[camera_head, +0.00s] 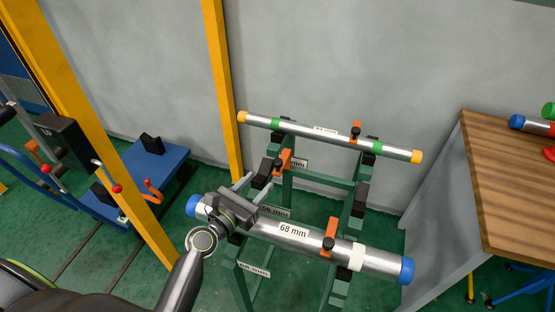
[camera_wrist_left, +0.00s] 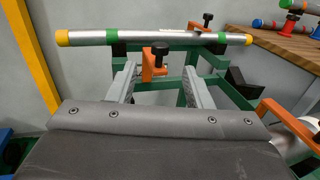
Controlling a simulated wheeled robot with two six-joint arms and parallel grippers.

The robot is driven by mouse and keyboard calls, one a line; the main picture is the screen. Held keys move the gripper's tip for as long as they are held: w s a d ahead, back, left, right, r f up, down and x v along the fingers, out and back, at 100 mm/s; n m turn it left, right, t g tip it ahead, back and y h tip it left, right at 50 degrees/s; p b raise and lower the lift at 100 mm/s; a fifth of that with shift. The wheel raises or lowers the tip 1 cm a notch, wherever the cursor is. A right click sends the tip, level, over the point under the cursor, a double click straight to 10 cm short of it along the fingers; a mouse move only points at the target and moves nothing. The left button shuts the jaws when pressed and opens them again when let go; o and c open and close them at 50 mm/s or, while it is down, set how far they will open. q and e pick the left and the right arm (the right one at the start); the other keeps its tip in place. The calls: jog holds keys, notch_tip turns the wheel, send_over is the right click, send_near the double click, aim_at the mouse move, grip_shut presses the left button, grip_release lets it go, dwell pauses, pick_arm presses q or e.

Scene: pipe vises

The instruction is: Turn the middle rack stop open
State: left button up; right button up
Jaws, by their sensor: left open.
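The green rack (camera_head: 360,203) has stops at three levels. The middle rack stop (camera_head: 282,161) is an orange arm with a black knob, by an empty level between the two pipes. It also shows in the left wrist view (camera_wrist_left: 155,72), between and beyond my fingers. My left gripper (camera_head: 259,182) is open and empty, above the left part of the front pipe, its fingers pointing toward the middle stop. In the left wrist view its fingers (camera_wrist_left: 160,72) flank the stop; I cannot tell whether they touch it. My right gripper is not in view.
The front 68 mm pipe (camera_head: 293,231) with blue ends and the back pipe (camera_head: 322,131) with yellow ends lie on the rack. Each has an orange stop. A yellow post (camera_head: 222,90) and blue cart (camera_head: 155,172) stand left; a wooden bench (camera_head: 508,180) stands right.

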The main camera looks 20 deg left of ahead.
aim_at(275, 166)
pick_arm(q)
jog(key=x, duration=0.9)
jog(key=shift+w+d, duration=0.15)
jog(key=shift+w, duration=0.2)
grip_shut()
